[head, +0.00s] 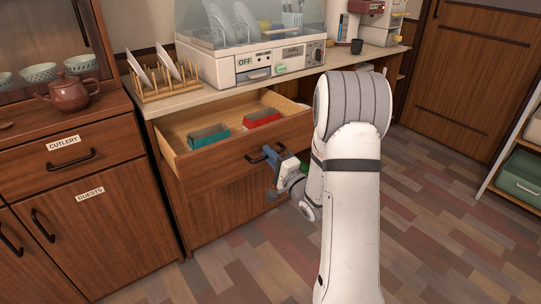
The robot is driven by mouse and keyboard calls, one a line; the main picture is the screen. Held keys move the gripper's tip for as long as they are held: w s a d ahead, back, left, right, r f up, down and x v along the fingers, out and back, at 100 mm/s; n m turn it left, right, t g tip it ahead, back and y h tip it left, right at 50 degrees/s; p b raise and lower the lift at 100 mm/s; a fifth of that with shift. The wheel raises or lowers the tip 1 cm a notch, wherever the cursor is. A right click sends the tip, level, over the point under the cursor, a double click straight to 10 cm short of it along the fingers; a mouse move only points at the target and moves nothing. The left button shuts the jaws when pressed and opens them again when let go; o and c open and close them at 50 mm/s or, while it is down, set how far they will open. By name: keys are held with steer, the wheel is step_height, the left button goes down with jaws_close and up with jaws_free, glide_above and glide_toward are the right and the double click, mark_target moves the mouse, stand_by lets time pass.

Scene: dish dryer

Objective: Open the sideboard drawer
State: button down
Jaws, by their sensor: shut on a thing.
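A wooden drawer (227,152) in the cabinet under the dish dryer stands pulled well out. Inside it lie a teal box (209,136) and a red box (261,118). My gripper (275,155) is at the front of this drawer, shut on its dark bar handle (256,159). The fingers cover part of the handle, and my arm hides the right side of the drawer front.
A dish dryer (262,62) and a wooden plate rack (165,80) stand on the worktop above. To the left, a cabinet has a shut drawer labelled CUTLERY (63,143) and a door labelled GUESTS (90,194). The floor (440,215) on the right is clear.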

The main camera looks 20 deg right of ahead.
steer(key=c, duration=1.6)
jaws_free()
steer(key=shift+c, duration=0.2)
steer(key=p+v, duration=0.1)
steer(key=v, duration=0.6)
steer(key=shift+s+f, duration=0.2)
steer(key=shift+s, duration=0.2)
steer(key=shift+d, duration=0.1)
step_height(320, 180, up, 18)
steer(key=s+a+n+g+h+p, duration=0.1)
steer(key=n+g+h+p, duration=0.6)
steer(key=p, duration=0.9)
steer(key=s+a+r+n+g+p, duration=0.3)
steer(key=s+r+p, duration=0.3)
steer(key=s, duration=0.5)
steer(key=s+a+r+n+g+p, duration=0.4)
steer(key=s+a+r+g+p, duration=0.1)
steer(key=s+r, duration=0.5)
steer(key=shift+s+a+r+g+y+p, duration=0.3)
steer(key=shift+s+g+y+p, duration=0.1)
steer(key=shift+s+g+p, duration=0.55)
